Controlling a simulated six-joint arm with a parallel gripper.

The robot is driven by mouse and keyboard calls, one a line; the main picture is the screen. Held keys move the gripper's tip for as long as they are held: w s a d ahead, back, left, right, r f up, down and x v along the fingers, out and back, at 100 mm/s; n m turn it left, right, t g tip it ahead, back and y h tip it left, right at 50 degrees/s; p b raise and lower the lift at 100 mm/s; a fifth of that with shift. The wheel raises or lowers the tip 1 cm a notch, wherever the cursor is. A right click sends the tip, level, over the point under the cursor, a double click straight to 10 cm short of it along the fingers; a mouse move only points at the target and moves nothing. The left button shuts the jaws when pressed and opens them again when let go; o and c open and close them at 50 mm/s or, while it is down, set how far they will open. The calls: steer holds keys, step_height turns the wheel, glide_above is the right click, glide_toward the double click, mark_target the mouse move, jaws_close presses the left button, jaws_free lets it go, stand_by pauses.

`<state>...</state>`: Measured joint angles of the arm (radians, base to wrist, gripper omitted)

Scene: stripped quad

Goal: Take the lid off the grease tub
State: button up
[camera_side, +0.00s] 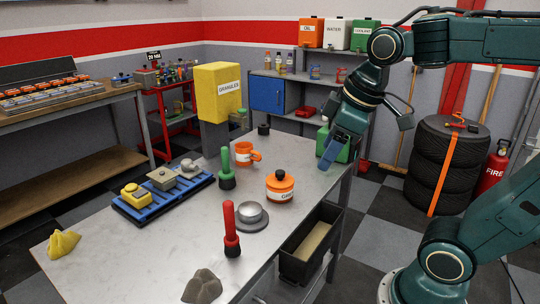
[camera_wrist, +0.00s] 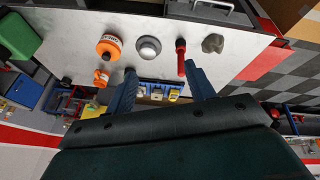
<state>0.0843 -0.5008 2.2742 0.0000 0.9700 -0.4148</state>
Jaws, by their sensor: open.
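The grease tub (camera_side: 280,194) is a short white and orange tub standing upright on the metal bench, near its right edge. Its orange lid (camera_side: 280,179), with a knob on top, sits on the tub. The tub (camera_wrist: 108,47) also shows in the wrist view, left of centre toward the top. My gripper (camera_side: 328,161) is above the bench's right edge, behind and to the right of the tub and apart from it. In the wrist view the two blue fingers (camera_wrist: 162,80) are spread with nothing held between them.
Near the tub stand an orange mug (camera_side: 245,152), a green-handled tool (camera_side: 226,167), a red-handled tool (camera_side: 231,230) and a silver dome (camera_side: 252,213) on a dark disc. A blue tray (camera_side: 160,197) holds several parts. The bench's front left is mostly clear.

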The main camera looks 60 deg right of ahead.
steer(key=w+d+r+n+g, duration=0.1)
steer(key=w+d+n, duration=0.4)
steer(key=w, duration=0.4)
steer(key=n+g, duration=0.4)
steer(key=n, duration=0.7)
glide_above(281, 171)
step_height(281, 171, down, 10)
steer(key=r, duration=0.1)
steer(key=shift+f, duration=0.3)
steer(key=shift+f, duration=0.1)
steer(key=shift+f, duration=4.2)
steer(key=shift+f, duration=2.55)
